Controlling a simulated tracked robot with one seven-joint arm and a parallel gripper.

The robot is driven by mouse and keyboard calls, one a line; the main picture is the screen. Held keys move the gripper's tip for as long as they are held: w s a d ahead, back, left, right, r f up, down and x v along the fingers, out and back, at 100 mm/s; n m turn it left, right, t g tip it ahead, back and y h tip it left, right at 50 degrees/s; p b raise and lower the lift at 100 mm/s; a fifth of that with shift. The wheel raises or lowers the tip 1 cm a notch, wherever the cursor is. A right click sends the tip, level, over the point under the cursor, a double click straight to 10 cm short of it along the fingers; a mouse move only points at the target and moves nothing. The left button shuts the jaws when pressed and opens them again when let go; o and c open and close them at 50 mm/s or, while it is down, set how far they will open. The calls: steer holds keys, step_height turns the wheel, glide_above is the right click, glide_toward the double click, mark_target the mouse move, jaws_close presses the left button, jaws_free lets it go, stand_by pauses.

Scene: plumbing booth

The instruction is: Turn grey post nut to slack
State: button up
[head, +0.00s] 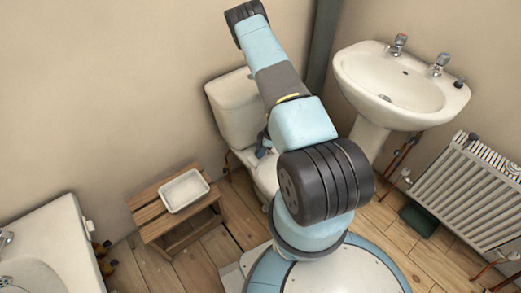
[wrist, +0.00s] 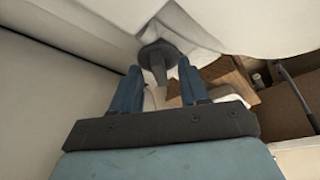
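In the wrist view, the dark grey post nut (wrist: 158,48) sits under a white ceramic body, with a narrower grey tail hanging below it. The two blue fingers of my gripper (wrist: 160,72) are open, with the tail showing between them and gaps on both sides. The nut's wide part lies just beyond the fingertips, and no contact shows. In the head view, my gripper (head: 263,144) is a small dark blue shape by the toilet cistern (head: 234,106), partly hidden by my arm. The nut does not show there.
The toilet bowl (head: 262,174) is partly behind my arm. A wooden stool (head: 160,212) with a white tray (head: 184,191) stands to the left. A washbasin (head: 402,82) and a radiator (head: 470,190) are to the right.

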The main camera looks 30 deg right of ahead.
steer(key=shift+o, duration=0.5)
steer(key=shift+r, duration=0.1)
steer(key=v, duration=1.3)
steer(key=shift+r, duration=0.3)
